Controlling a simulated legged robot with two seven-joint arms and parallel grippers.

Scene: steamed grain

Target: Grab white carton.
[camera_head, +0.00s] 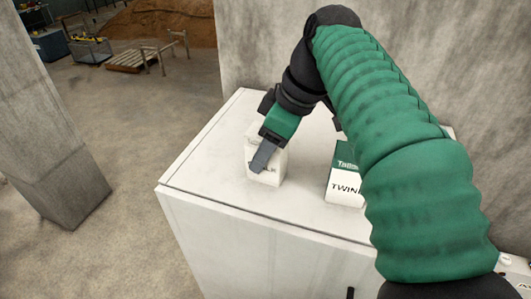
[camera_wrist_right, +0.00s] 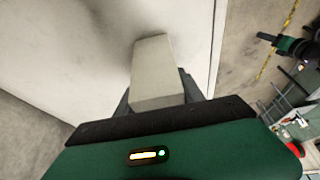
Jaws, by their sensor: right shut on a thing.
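The white carton (camera_head: 268,174) stands on the white cabinet top in the head view, with dark lettering partly hidden by a finger. My right gripper (camera_head: 264,156) reaches down over it and is shut on it. In the right wrist view the carton (camera_wrist_right: 156,72) sits between the two dark fingers of my right gripper (camera_wrist_right: 157,95), seen from above. I cannot tell whether its base touches the cabinet. My left gripper is not in the head view.
A green and white box (camera_head: 345,186) stands to the right of the carton, partly behind my arm. The white cabinet (camera_head: 215,150) has bare top around the carton. A concrete wall (camera_head: 245,45) rises behind, and a concrete pillar (camera_head: 45,130) stands at left.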

